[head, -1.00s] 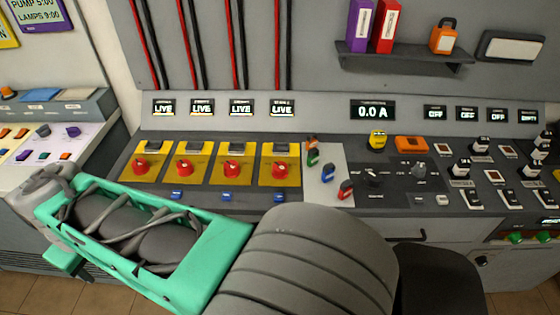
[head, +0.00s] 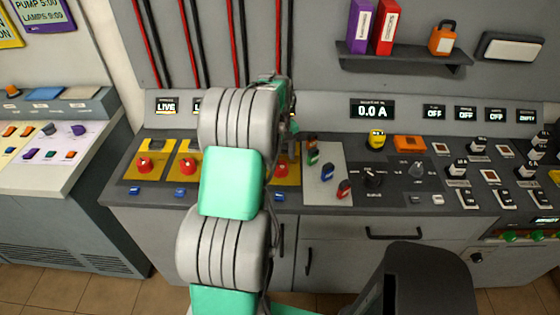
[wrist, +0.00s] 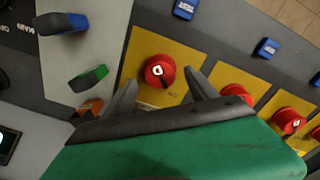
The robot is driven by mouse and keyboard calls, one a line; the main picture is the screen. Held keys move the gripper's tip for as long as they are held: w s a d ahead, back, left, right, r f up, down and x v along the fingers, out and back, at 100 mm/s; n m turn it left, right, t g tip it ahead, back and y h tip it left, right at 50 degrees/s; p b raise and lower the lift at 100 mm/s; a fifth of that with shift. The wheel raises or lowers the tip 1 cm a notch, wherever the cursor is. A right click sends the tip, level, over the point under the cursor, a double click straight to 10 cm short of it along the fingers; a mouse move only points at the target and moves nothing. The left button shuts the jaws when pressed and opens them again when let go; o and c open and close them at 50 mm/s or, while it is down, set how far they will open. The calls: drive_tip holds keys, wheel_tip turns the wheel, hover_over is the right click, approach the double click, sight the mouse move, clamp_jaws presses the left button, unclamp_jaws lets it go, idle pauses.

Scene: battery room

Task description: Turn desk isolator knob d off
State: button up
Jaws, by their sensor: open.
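Several red isolator knobs sit on yellow plates in a row. The rightmost one in the head view, which I take as knob d (head: 281,171), shows partly beside my arm. In the wrist view knob d (wrist: 160,71) is a round red knob with a white mark, on the yellow plate nearest the pale panel. My gripper (wrist: 161,78) is open, with its fingers apart and their tips near the left and right sides of this knob. I cannot tell how far above it they are. My arm hides the gripper in the head view, along with the display above knob d.
Neighbouring red knobs (wrist: 238,93) lie close on the right in the wrist view. Green (wrist: 88,78) and blue (wrist: 62,23) levers stand on the pale panel at left. A blue TEST button (wrist: 185,9) is near knob d. The leftmost display (head: 166,105) reads LIVE.

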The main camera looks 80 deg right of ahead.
drive_tip(key=shift+f, duration=1.15)
drive_tip(key=c, duration=1.4)
